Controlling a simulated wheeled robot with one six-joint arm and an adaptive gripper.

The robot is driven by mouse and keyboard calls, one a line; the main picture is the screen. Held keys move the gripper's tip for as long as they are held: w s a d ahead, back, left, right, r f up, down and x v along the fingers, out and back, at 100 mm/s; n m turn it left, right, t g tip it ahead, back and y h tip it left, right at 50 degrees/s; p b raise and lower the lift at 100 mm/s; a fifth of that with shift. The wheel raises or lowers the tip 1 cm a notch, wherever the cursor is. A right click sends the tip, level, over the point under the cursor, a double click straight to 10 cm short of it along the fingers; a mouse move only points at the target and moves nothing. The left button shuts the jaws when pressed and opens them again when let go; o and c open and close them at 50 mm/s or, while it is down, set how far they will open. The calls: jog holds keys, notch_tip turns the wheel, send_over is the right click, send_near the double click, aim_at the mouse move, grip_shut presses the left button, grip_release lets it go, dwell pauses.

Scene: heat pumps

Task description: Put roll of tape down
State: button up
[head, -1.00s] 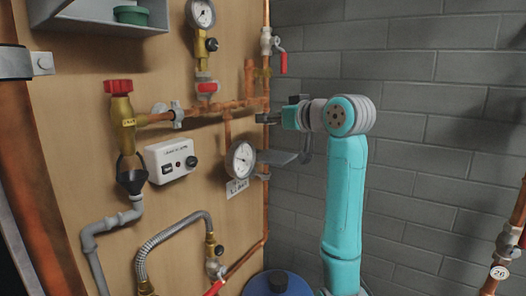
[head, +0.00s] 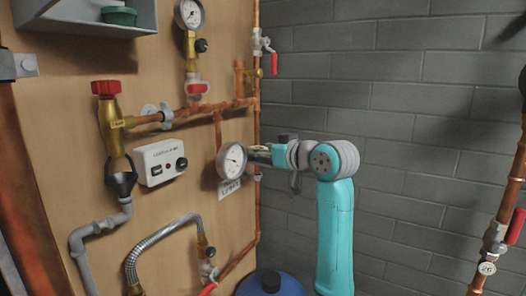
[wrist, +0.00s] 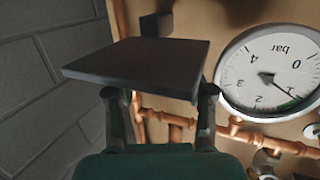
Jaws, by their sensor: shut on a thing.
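My gripper (head: 258,153) is at the wall panel, just right of the round pressure gauge. No roll of tape can be clearly made out at the gripper.
The pressure gauge (head: 231,161) is close to my gripper and also large in the wrist view (wrist: 268,72). Copper pipes (head: 215,107) and a white control box (head: 160,161) are on the panel. A grey shelf (head: 75,22) holds a green round object (head: 119,15). A blue vessel (head: 270,284) is below.

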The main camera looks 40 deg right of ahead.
jog(key=shift+f, duration=0.1)
jog(key=o, duration=0.5)
jog(key=shift+o, duration=0.2)
jog(key=s+r, duration=0.2)
jog(key=s, duration=1)
jog(key=shift+a, duration=0.15)
jog(key=shift+w, duration=0.1)
